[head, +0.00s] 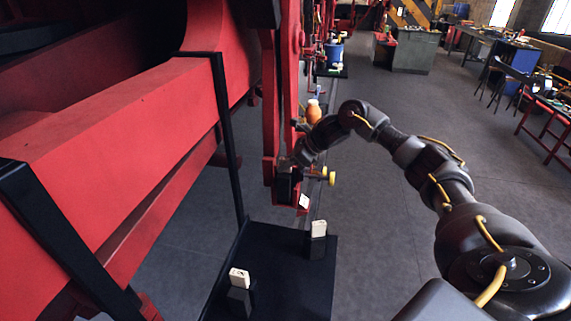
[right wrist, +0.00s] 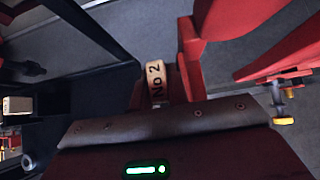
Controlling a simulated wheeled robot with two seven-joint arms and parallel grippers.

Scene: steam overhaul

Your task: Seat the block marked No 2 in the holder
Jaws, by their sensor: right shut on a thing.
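The pale block marked No 2 (right wrist: 155,78) shows in the right wrist view, its lettering facing the camera. My right gripper (head: 288,166) is shut on it, at the lower end of the upright red rod in the head view. The likely holder is the red frame (head: 283,201) at that lower end; it also shows in the right wrist view (right wrist: 190,58), just right of the block. I cannot tell whether the block is inside the frame or only beside it. In the head view the block is hidden or too dark to make out. My left gripper is out of view.
A black table (head: 275,290) below carries two pale blocks on dark stands, one at the front (head: 239,278) and one farther back (head: 318,229). A yellow knob (head: 332,177) sticks out right of the frame. Large red beams (head: 120,120) fill the left.

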